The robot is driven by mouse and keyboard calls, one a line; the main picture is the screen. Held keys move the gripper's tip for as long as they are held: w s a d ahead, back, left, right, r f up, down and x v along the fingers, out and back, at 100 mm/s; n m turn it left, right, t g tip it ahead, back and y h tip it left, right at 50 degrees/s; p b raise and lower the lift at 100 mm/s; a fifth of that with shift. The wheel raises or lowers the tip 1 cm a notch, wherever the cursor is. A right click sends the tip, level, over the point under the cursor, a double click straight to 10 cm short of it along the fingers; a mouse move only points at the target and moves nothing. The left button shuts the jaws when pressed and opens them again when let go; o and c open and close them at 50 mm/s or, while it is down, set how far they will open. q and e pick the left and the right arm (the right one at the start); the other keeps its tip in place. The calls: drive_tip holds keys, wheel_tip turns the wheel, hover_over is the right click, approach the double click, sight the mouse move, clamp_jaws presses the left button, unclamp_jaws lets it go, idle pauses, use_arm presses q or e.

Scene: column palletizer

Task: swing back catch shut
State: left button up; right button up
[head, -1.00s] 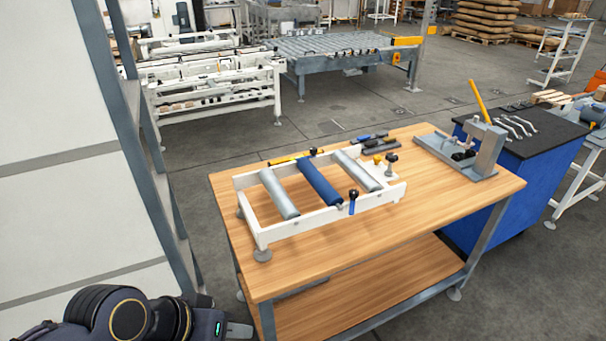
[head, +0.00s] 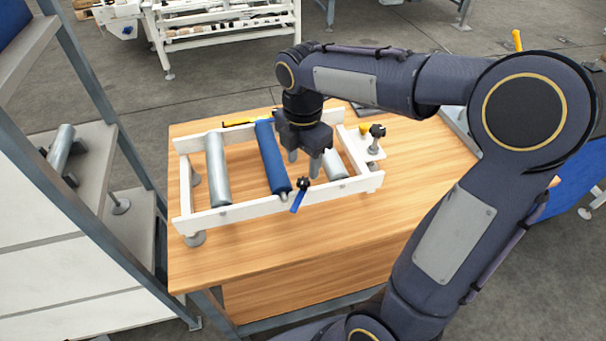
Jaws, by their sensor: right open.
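A white roller frame (head: 240,211) stands on the wooden table (head: 240,262). A blue roller (head: 271,158) lies across it between two grey rollers (head: 217,170). On the near rail, at the roller's near end, is a catch with a blue lever (head: 298,202) and a black knob (head: 303,184); the lever slants down to the left. The back catch at the far rail cannot be made out; my right wrist covers part of that area. My right gripper (head: 303,164) points down, open and empty, above the frame just right of the blue roller. My left gripper is not in view.
A yellow-handled tool (head: 246,121) lies by the far rail. A small white plate (head: 367,143) with a black knob and a yellow part sits at the frame's right end. A grey shelf (head: 95,165) with a roller (head: 62,150) stands at the left. The table's front is clear.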

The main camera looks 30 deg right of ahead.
sight(303, 181)
drive_tip(key=f, duration=0.4)
drive_tip(key=shift+s+a, duration=0.1)
drive_tip(key=shift+a, duration=0.1)
drive_tip(key=shift+d+f, duration=0.1)
drive_tip(key=shift+f, duration=0.5)
drive_tip(key=c, duration=1)
